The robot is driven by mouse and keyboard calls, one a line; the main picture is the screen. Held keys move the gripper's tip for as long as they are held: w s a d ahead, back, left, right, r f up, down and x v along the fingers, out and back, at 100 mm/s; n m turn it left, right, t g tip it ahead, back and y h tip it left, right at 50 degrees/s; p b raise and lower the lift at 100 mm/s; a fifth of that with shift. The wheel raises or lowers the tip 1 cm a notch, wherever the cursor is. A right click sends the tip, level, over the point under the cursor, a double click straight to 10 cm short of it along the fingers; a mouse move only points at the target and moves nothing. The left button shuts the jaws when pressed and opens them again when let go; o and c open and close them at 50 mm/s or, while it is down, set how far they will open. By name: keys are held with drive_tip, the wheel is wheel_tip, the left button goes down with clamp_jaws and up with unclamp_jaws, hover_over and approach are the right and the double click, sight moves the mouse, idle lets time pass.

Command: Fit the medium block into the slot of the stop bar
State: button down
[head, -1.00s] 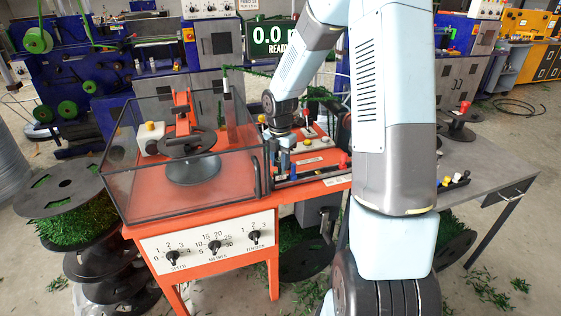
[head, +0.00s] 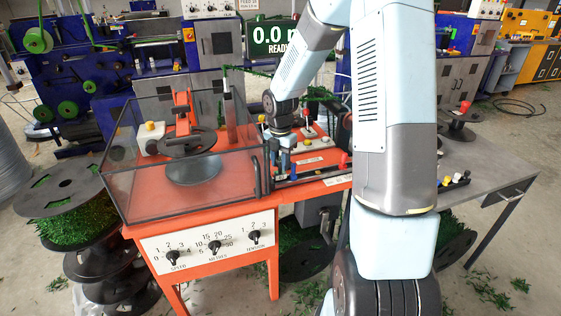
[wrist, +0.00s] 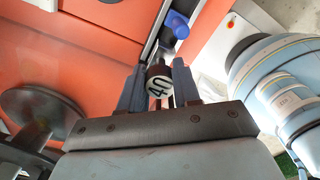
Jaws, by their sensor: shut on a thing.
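My gripper (wrist: 160,90) is shut on a small round-ended block marked "40" (wrist: 158,87), held between its two dark fingers in the wrist view. In the head view my gripper (head: 283,162) hangs low over the right end of the orange machine table, close beside the clear enclosure. The block itself cannot be made out there. A dark rail (head: 312,174), which looks like the stop bar, runs along the table edge right of the gripper. Its slot cannot be made out. In the wrist view a pale metal rail (wrist: 153,38) lies just beyond the fingertips.
A clear-walled enclosure (head: 225,180) stands left of the gripper, with a black handle (head: 257,176) on its near right corner. A blue knob (wrist: 178,22) rises beyond the fingers. A control panel with buttons and a lever (head: 312,140) lies behind and right.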

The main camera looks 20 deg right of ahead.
sight(280, 159)
drive_tip(key=shift+f, duration=1.2)
drive_tip(key=c, duration=0.7)
unclamp_jaws()
drive_tip(key=shift+r, duration=0.1)
wheel_tip(280, 159, up, 13)
drive_tip(key=shift+f, duration=0.2)
drive_tip(key=shift+r, duration=0.5)
